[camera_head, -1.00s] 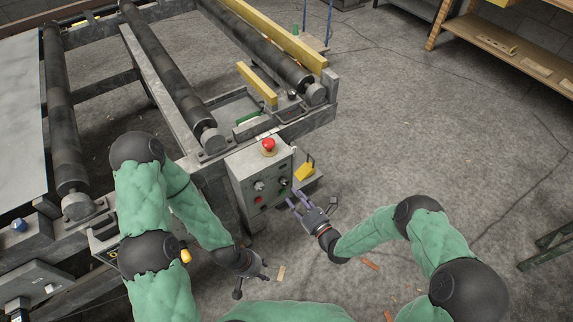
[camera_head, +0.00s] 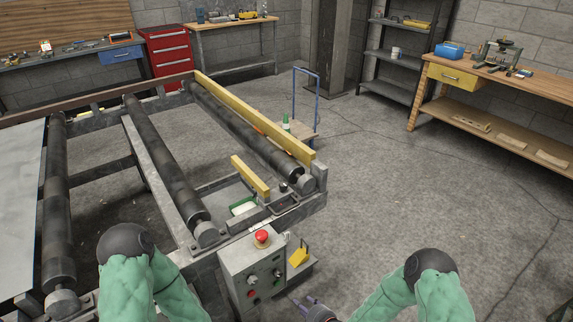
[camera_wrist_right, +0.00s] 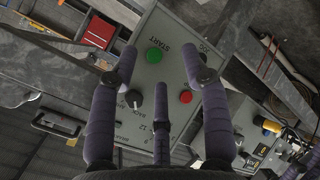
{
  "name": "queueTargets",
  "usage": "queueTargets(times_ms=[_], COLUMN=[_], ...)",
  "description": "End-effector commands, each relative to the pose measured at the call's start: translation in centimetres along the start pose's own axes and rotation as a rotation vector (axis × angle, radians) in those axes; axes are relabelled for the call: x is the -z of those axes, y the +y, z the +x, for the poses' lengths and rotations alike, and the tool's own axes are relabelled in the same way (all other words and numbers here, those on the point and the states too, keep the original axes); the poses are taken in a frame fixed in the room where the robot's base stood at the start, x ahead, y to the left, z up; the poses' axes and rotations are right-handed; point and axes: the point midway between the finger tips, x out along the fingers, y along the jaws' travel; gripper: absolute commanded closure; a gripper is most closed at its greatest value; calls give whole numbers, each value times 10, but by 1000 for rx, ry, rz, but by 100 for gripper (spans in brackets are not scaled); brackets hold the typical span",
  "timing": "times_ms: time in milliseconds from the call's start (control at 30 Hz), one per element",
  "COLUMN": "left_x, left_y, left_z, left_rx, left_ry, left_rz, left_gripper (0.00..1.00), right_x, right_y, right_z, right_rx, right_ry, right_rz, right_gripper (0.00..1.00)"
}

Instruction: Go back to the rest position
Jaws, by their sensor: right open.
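My right gripper (camera_head: 312,305) is at the bottom of the head view, just right of the grey control box. It also shows in the right wrist view (camera_wrist_right: 160,75), with its purple-wrapped fingers spread and nothing between them. The control box (camera_head: 238,265) has a red mushroom button (camera_head: 262,237) on top and knobs on its front. In the wrist view the box's face shows a green START button (camera_wrist_right: 155,55), a red button (camera_wrist_right: 186,96) and a black knob (camera_wrist_right: 133,99). My left gripper is outside the head view; only part of its arm shows.
A roller conveyor (camera_head: 175,165) with yellow rails (camera_head: 250,115) fills the left. A blue-framed cart (camera_head: 300,130) stands behind it. A wooden workbench (camera_head: 490,80) is at the right, a red tool cabinet (camera_head: 168,55) at the back. The floor (camera_head: 420,180) at centre right is clear.

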Motion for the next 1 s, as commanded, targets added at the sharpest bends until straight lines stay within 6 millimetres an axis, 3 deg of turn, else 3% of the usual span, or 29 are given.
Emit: queueTargets(times_ms=[367,700,833,1000], left_x=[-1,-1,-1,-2], left_y=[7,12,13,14], left_z=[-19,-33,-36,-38], left_rx=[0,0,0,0], left_ry=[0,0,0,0], left_rz=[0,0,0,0], left_gripper=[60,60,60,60], right_x=[2,24,34,40], right_y=[-50,-92,-103,-109], right_z=[-54,-126,-149,-164], right_rx=[300,460,478,481], right_ry=[-206,-570,-705,-803], right_rz=[886,1640,1842,1973], right_gripper=[53,53,53,53])
